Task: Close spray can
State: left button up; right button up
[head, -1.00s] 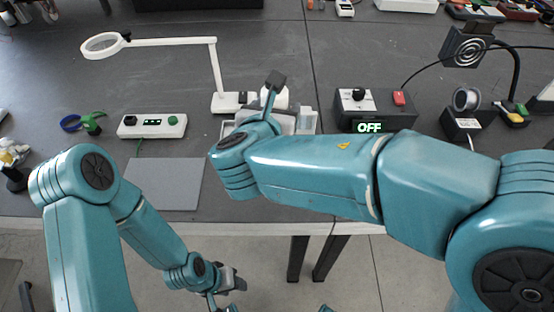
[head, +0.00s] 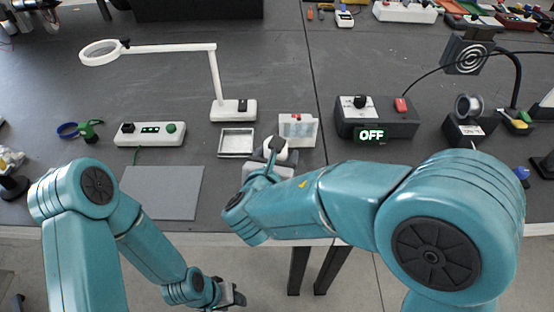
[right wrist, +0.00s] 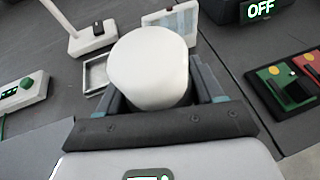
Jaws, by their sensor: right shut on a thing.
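A white, rounded thing (right wrist: 150,68), which looks like the spray can or its cap, sits between the fingers of my right gripper in the right wrist view. It also shows in the head view (head: 275,147). My right gripper (head: 268,158) is shut on it near the front edge of the table; it also shows in the right wrist view (right wrist: 155,95). The lower part of the white thing is hidden, so I cannot tell can from cap. My left gripper (head: 232,295) hangs low in front of the table; its fingers are too unclear to judge.
A small empty metal tray (head: 222,144) and a clear box (head: 304,128) with a red bit lie just beyond my right gripper. A white lamp (head: 226,113) stands behind. A grey mat (head: 160,192) is bare. A black box reading OFF (head: 376,116) stands right.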

jog(key=shift+f, duration=0.4)
jog(key=shift+f, duration=0.1)
jog(key=o, duration=1.1)
jog(key=shift+f, duration=0.15)
jog(key=o, duration=0.4)
